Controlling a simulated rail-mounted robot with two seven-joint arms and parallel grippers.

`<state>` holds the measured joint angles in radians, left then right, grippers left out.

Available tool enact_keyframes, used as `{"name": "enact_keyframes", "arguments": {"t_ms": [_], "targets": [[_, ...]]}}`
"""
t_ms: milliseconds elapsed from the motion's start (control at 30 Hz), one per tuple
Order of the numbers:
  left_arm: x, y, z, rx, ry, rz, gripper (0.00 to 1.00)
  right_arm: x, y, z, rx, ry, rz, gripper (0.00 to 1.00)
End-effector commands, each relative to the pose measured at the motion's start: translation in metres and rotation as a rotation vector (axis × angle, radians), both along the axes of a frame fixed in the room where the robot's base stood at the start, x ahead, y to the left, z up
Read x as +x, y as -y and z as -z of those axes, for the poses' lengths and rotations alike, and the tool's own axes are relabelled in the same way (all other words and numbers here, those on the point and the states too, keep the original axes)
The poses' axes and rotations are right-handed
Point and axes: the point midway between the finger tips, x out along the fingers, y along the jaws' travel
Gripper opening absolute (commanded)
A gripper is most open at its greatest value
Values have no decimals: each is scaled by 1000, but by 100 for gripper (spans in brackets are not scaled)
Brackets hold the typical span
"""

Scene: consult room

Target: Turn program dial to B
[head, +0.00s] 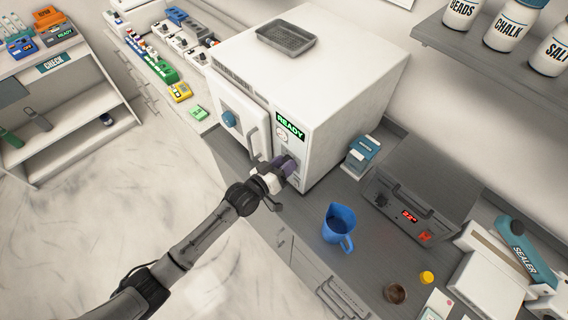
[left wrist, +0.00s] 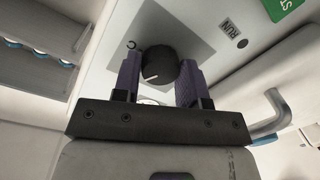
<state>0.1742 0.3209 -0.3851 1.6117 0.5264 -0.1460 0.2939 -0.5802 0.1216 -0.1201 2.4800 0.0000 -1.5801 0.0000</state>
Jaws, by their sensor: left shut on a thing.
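The program dial (left wrist: 159,65) is a round black knob with a white pointer mark, seen in the left wrist view on the grey control panel of the white autoclave-like machine (head: 345,105). A letter C stands on the panel at the upper left of the dial. No letter B can be made out. My left gripper (left wrist: 159,80) has its two purple fingers on either side of the dial, shut on it. In the head view, my left gripper (head: 283,172) is at the lower part of the panel and hides the dial. My right gripper is not in view.
The machine's door handle (head: 254,142) is close on the left. A blue jug (head: 338,228) stands on the counter to the right. The floor at left is open.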

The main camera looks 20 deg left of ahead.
Motion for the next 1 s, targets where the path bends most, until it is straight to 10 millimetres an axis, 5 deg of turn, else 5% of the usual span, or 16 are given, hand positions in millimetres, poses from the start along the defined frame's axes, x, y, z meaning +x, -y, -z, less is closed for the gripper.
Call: {"name": "enact_keyframes", "arguments": {"t_ms": [67,100,333,667,1000], "targets": [[0,0,0,0,0,-1,15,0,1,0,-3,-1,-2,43],[0,0,0,-1,-1,-1,42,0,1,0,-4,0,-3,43],[0,0,0,-1,-1,-1,64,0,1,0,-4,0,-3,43],[-4,-2,0,-1,0,0,65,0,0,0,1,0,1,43],[-57,-24,-2,2,-3,0,65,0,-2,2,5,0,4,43]]}}
